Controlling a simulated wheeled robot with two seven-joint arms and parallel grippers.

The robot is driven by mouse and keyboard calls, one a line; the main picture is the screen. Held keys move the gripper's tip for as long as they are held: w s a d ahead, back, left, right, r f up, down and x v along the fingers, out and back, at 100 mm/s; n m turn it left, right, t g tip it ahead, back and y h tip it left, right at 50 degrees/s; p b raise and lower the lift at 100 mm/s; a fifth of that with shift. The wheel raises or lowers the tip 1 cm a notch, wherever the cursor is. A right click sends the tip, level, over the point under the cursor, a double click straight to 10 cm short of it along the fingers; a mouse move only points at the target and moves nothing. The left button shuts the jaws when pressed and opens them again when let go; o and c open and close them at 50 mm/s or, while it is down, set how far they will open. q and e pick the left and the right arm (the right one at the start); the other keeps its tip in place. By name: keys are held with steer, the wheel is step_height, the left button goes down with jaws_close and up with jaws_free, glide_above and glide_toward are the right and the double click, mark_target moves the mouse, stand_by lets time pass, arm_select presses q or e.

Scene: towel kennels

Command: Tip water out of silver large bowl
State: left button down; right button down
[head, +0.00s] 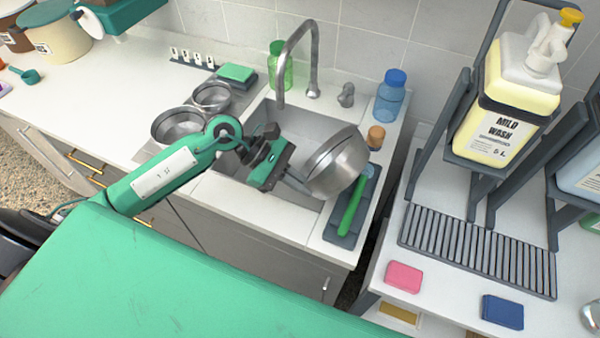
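A large silver bowl (343,166) is tilted steeply above the right part of the sink. My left gripper (291,181) reaches in from the left and is shut on the bowl's near left side, holding it up over the basin. The sink (236,166) is a grey rectangular basin set in the white counter, partly hidden by my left arm and the bowl. I cannot see the inside of the bowl, and no water or stream shows. My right gripper is not in view.
Two smaller metal bowls (178,127) stand left of the sink. The tall faucet (297,60) rises behind it. A blue bottle (391,95), a brown-capped jar (376,137) and a green-handled brush (352,205) on a dark tray are close on the right. The left counter has free room.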

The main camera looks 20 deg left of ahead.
mark_target(322, 191)
arm_select(q)
steer(key=d+y+p, duration=0.1)
steer(key=p, duration=0.2)
steer(key=d+y+p, duration=0.1)
steer(key=y+p, duration=0.1)
steer(key=p, duration=0.1)
steer(key=d+r+y+p, duration=0.1)
steer(key=y+p, duration=0.1)
steer(key=p, duration=0.2)
steer(key=shift+d+y+p, duration=0.25)
steer(key=shift+y+p, duration=0.45)
steer(key=shift+y, duration=0.3)
steer(key=y, duration=0.1)
steer(key=y+p, duration=0.1)
steer(key=shift+d+y, duration=0.5)
steer(key=shift+y, duration=0.4)
steer(key=shift+f, duration=0.1)
